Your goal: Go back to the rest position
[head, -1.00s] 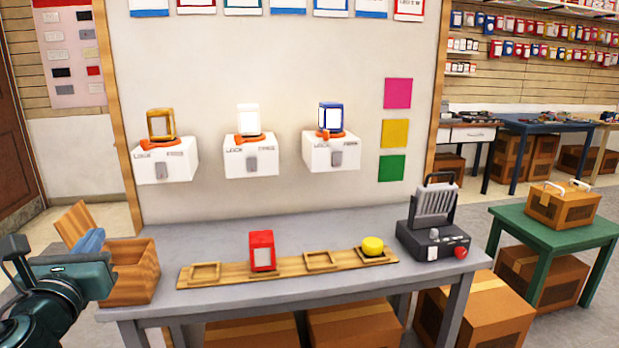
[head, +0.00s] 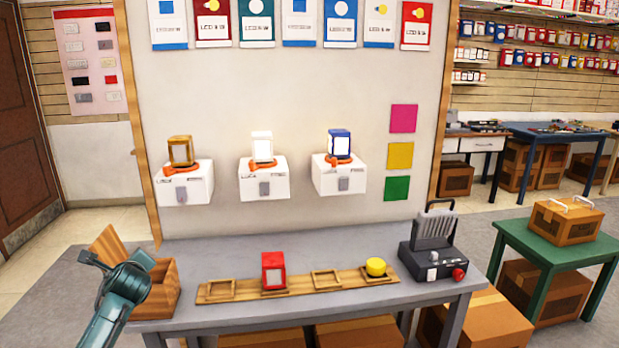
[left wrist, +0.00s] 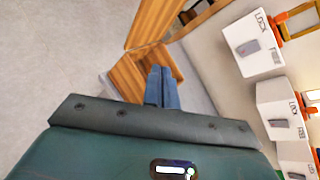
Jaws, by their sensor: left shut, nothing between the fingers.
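My left gripper shows in the left wrist view as two blue fingers (left wrist: 162,88) pressed together, shut and empty. They point toward the open wooden box (left wrist: 150,72) and overlap it in that view; I cannot tell the exact gap. In the head view my left arm rises from the lower left, in front of the wooden box (head: 163,300) at the left end of the grey table (head: 345,238). The fingers are mostly hidden there. My right gripper is not in view.
On the table are a wooden strip (head: 250,294) with a red block (head: 274,271) and a yellow cylinder (head: 375,267), and a dark device (head: 433,262). White wall boxes (head: 263,180) hold lanterns. A green table (head: 550,246) stands right. Floor at left is open.

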